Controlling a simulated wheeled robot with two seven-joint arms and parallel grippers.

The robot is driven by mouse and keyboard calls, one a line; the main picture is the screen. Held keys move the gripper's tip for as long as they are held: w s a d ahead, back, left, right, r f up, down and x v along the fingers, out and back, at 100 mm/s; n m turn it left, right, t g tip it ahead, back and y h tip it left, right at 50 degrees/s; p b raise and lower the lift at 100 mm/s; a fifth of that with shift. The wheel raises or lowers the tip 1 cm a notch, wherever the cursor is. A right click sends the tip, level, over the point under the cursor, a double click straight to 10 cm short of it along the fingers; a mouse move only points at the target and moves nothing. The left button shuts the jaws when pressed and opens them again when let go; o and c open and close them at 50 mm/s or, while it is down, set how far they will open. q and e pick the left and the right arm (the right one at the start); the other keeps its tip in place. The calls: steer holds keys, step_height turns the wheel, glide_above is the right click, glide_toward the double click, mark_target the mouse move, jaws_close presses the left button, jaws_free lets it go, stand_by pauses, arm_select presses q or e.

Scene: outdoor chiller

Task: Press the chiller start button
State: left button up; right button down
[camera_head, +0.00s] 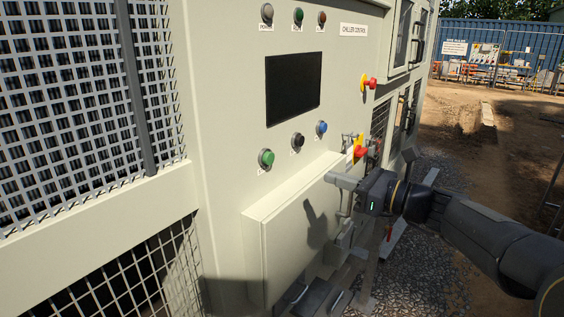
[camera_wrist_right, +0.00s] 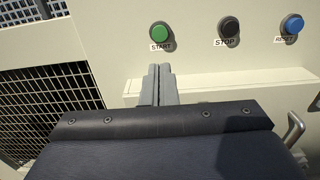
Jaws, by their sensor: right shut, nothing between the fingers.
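The chiller start button is green and shows on the panel in the head view (camera_head: 266,158). In the right wrist view the green button (camera_wrist_right: 160,32) has a START label under it and sits just above the fingertips in the picture. My right gripper (camera_head: 331,178) is shut and empty, in front of the panel, below and to the right of the green button in the head view. Its closed fingers also show in the right wrist view (camera_wrist_right: 159,70), apart from the button as far as I can tell. My left gripper is not in view.
A black STOP button (camera_wrist_right: 229,30) and a blue RESET button (camera_wrist_right: 292,25) are to the right of START. A dark screen (camera_head: 293,88) is above. A box-like ledge (camera_head: 285,215) juts out below.

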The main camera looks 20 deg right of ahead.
mark_target(271, 159)
steer(key=p+x, duration=0.3)
steer(key=x, duration=1.1)
steer(key=shift+a, duration=0.1)
